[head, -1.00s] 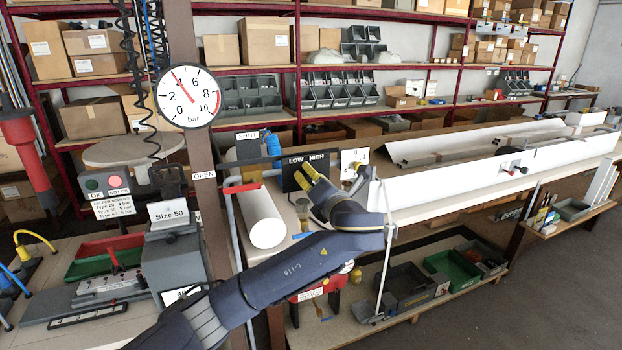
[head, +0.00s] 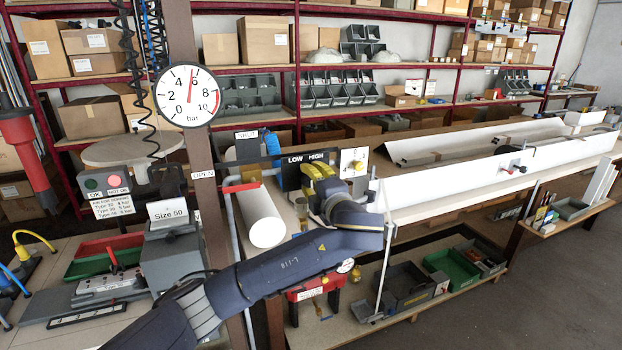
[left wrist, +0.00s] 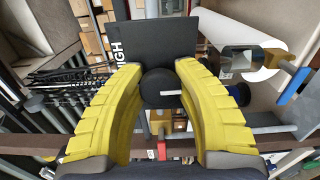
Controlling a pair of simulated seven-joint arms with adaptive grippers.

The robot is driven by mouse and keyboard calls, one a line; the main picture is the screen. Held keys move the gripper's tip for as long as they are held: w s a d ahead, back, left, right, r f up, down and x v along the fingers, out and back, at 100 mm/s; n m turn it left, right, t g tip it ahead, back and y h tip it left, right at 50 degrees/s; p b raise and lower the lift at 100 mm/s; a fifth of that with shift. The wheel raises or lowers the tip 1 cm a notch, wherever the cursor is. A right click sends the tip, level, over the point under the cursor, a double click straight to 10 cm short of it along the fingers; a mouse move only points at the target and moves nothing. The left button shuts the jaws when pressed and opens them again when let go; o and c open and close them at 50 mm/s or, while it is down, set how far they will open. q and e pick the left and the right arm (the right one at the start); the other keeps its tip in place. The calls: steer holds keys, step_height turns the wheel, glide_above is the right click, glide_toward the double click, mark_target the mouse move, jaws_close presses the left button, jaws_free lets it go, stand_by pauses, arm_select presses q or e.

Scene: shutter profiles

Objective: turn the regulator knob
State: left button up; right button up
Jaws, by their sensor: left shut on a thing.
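The black regulator knob (left wrist: 158,88) with a white pointer line shows between the yellow fingers in the left wrist view. Its dark panel (left wrist: 160,38) reads HIGH there; in the head view the panel (head: 291,180) reads LOW and HIGH. My left gripper (head: 318,172) is at the right part of this panel, shut on the knob, which its fingers hide in the head view. My right gripper is not in view.
A white roll (head: 262,222) lies left of my left arm. A yellow-knobbed white plate (head: 354,162) stands right of the gripper. Long white profiles (head: 460,178) run along the bench to the right. A post (head: 204,200) carries the gauge.

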arm_select(q)
steer(key=shift+d+m, duration=0.15)
steer(key=shift+m, duration=0.15)
steer(key=o, duration=1.3)
steer(key=v, duration=1.2)
